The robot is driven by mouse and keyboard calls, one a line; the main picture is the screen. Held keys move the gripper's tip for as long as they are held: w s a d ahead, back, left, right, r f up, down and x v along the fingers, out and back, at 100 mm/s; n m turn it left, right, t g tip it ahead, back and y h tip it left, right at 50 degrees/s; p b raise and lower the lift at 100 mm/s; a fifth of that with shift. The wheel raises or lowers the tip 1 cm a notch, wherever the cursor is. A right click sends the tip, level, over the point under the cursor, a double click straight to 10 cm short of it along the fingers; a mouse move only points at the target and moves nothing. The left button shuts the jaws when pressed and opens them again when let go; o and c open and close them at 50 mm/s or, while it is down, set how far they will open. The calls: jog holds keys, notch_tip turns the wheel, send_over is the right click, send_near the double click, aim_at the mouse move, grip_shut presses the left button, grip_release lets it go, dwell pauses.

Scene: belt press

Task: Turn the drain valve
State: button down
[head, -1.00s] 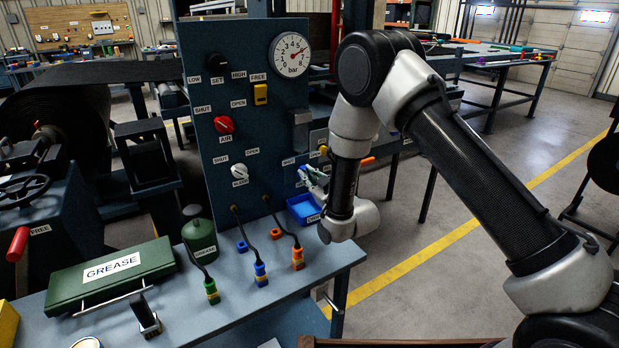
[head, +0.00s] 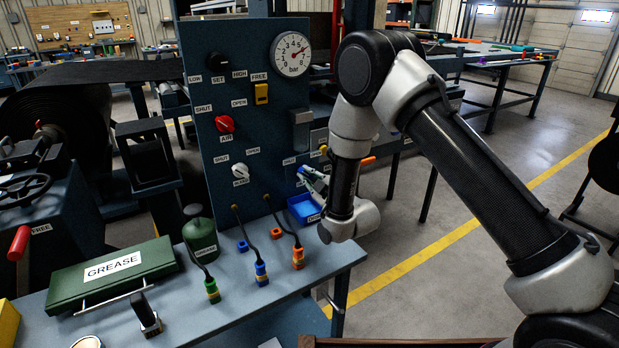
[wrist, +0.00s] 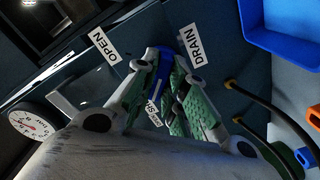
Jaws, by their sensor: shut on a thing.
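The drain valve's blue handle (wrist: 160,72) lies between the green-padded fingers of my gripper (wrist: 165,88) in the wrist view. My gripper is shut on it. The handle runs lengthwise between the DRAIN label (wrist: 193,46) and the OPEN label (wrist: 104,46). A SHUT label (wrist: 153,113) is partly hidden behind the fingers. In the head view my gripper (head: 314,183) is at the lower right of the blue panel (head: 262,135), and my wrist hides much of the valve there.
A blue bin (head: 304,208) sits just below my gripper. A pressure gauge (head: 290,54) and a red air knob (head: 224,124) are on the panel.

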jog(key=c, duration=1.5)
grip_release()
jog(key=shift+o, duration=0.2)
jog(key=shift+s, duration=0.1)
jog(key=v, duration=1.2)
